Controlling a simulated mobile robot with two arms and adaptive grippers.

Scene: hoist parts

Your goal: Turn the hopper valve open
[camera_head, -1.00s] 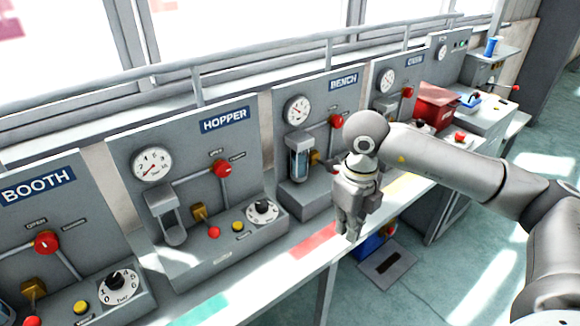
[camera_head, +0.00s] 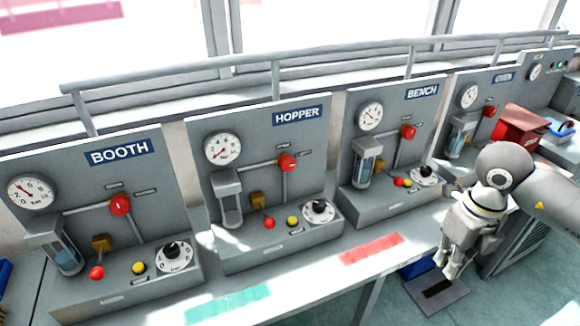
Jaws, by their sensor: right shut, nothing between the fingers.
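The hopper panel (camera_head: 258,130) stands upright near the middle of the camera_head view, with a blue HOPPER label (camera_head: 297,115). Its red round valve knob (camera_head: 288,162) sits on the grey pipe below the label. A white gauge (camera_head: 222,150) is at its upper left. On the base are a red button (camera_head: 268,223), a yellow button (camera_head: 292,221) and a dial with a black knob (camera_head: 319,209). My right gripper (camera_head: 448,270) is shut and empty, pointing down at the right, in front of the bench panel and well apart from the hopper valve. My left gripper is not in view.
The booth panel (camera_head: 85,185) stands to the left and the bench panel (camera_head: 388,110) to the right, each with a similar red knob. A rail (camera_head: 340,54) runs behind the panels. A red box (camera_head: 520,126) is at far right. The counter front has free room.

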